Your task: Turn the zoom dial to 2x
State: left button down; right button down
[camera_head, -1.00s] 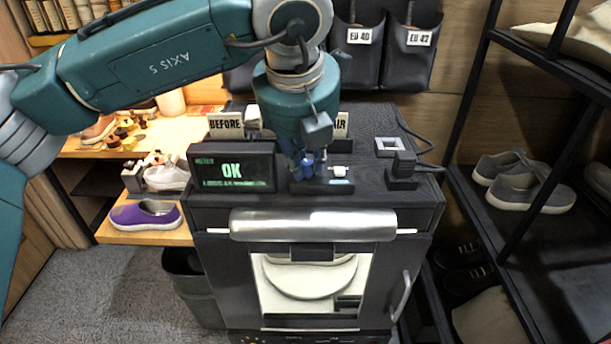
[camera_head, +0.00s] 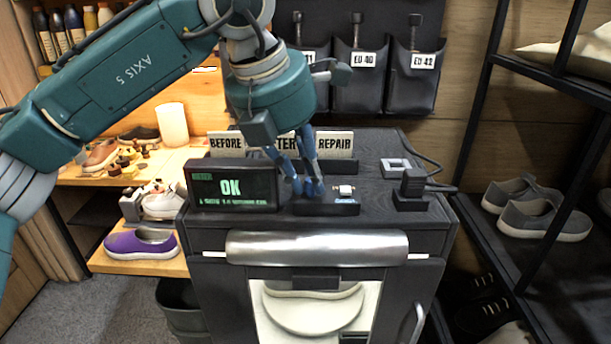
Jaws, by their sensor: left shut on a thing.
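My left gripper (camera_head: 311,188) reaches down from the left onto a small black control block (camera_head: 335,210) on the top of the dark cabinet. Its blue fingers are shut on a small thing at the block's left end. That thing, seemingly the zoom dial, is hidden by the fingers, and I cannot read its setting. My right gripper is not in view.
BEFORE, AFTER and REPAIR signs (camera_head: 333,144) stand behind the gripper. A square grey frame (camera_head: 396,166) and a black cabled device (camera_head: 411,186) stand at the right. A rounded metal bar (camera_head: 318,248) runs along the cabinet front. A purple shoe (camera_head: 141,244) lies at the left.

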pick_arm(q)
jog(key=shift+w+d+r, duration=0.1)
jog(key=shift+r, duration=0.25)
jog(key=c, duration=1.7)
grip_release()
jog(key=shift+o, duration=0.2)
jog(key=shift+d+f, duration=0.15)
jog(key=v, duration=1.2)
